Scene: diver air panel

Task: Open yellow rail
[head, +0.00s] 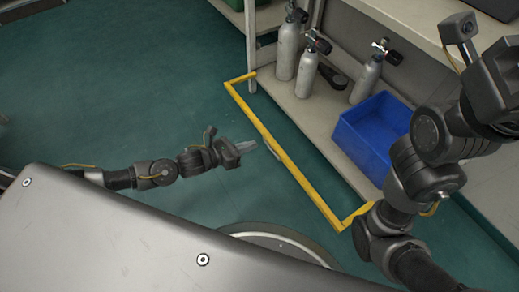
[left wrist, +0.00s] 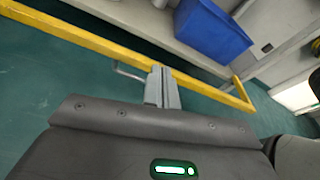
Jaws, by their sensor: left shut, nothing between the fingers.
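The yellow rail (head: 285,158) is a long bar with short bent ends, standing out in front of a low shelf in the head view. It also crosses the left wrist view (left wrist: 90,45) from upper left to right. A thin metal handle (left wrist: 128,72) shows on the rail, partly hidden behind my fingers. My left gripper (head: 252,146) points at the rail's middle from the left, shut and empty. Its fingertips show in the left wrist view (left wrist: 162,72), close to the rail; I cannot tell whether they touch. My right arm is raised at the right; its fingers are not visible.
Behind the rail, a low shelf (head: 313,116) holds several grey cylinders (head: 288,50) with black valves and a blue bin (head: 368,135). A light counter (head: 420,22) runs above. The green floor (head: 130,80) left of the rail is clear.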

